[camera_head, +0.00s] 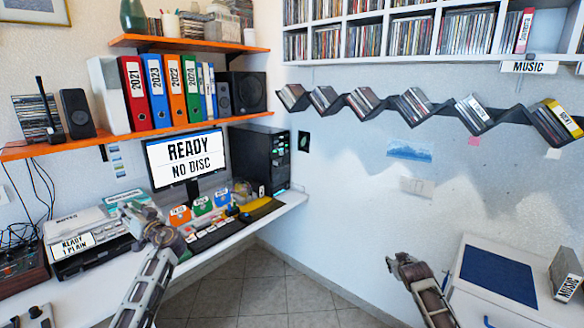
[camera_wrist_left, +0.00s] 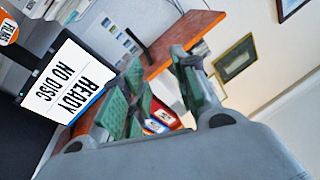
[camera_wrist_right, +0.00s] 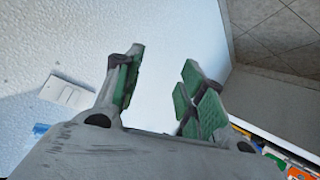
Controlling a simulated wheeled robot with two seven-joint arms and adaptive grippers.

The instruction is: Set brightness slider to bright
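A small pale plate (camera_head: 417,186) is on the right-hand wall, below a blue picture; it also shows at the left of the right wrist view (camera_wrist_right: 68,92). It may carry the brightness slider, but its markings and any knob are too small to read. My right gripper (camera_head: 402,262) is below the plate in the head view and apart from it. In the right wrist view its green-padded fingers (camera_wrist_right: 165,90) are spread with nothing between them.
A monitor (camera_head: 187,160) reading "READY NO DISC" stands on the white desk (camera_head: 225,243). Orange shelves (camera_head: 190,130) hold binders. A zigzag disc rack (camera_head: 435,108) runs along the wall. A white cabinet (camera_head: 505,310) is at right. The floor between is clear.

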